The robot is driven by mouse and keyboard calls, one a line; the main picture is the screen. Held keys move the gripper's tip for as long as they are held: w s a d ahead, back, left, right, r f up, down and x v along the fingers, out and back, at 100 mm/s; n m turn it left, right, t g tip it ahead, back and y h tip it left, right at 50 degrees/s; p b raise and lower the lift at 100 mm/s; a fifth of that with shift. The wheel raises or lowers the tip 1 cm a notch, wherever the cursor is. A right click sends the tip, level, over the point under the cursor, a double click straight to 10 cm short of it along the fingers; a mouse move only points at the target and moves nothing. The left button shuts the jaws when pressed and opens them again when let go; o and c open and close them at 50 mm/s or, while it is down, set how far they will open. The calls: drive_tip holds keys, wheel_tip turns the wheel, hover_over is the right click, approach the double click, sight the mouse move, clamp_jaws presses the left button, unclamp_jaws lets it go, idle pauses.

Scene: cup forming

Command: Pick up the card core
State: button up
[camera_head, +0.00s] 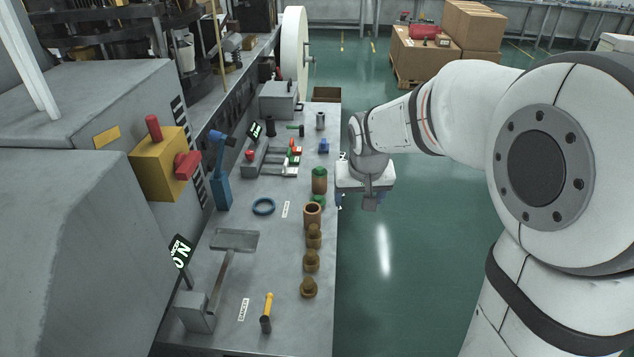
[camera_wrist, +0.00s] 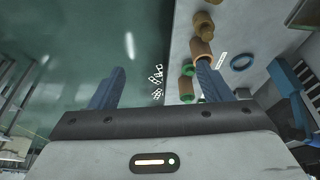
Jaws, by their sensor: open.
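The card core looks to be the brown hollow tube (camera_head: 312,216) standing upright near the right edge of the grey bench, with a dark open top. In the wrist view a brown tube (camera_wrist: 201,50), seemingly the same one, lies just beyond the tip of the right finger, which partly covers it. My gripper (camera_head: 358,203) hangs off the bench's right edge, over the floor, to the right of and beyond the core. In the wrist view my gripper (camera_wrist: 157,82) has its two blue fingers wide apart with nothing between them.
Several brown knobbed pieces (camera_head: 311,262) line up in front. A blue ring (camera_head: 263,206) lies to the left. Open floor is right of the bench (camera_head: 285,300).

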drive_tip(key=b, duration=0.3)
hover_over(312, 217)
drive_tip(key=shift+n+t, duration=0.3)
drive_tip(key=shift+n, duration=0.1)
drive_tip(key=f, duration=1.3)
drive_tip(key=shift+w+d+f, duration=0.1)
drive_tip(key=shift+w+d, duration=0.1)
drive_tip(key=shift+d, duration=0.05)
drive_tip(key=shift+y, duration=0.3)
drive_tip(key=x, duration=0.7)
drive_tip(key=shift+w+a+f, duration=0.1)
drive_tip(key=shift+f, duration=0.2)
drive_tip(key=shift+c, duration=0.2)
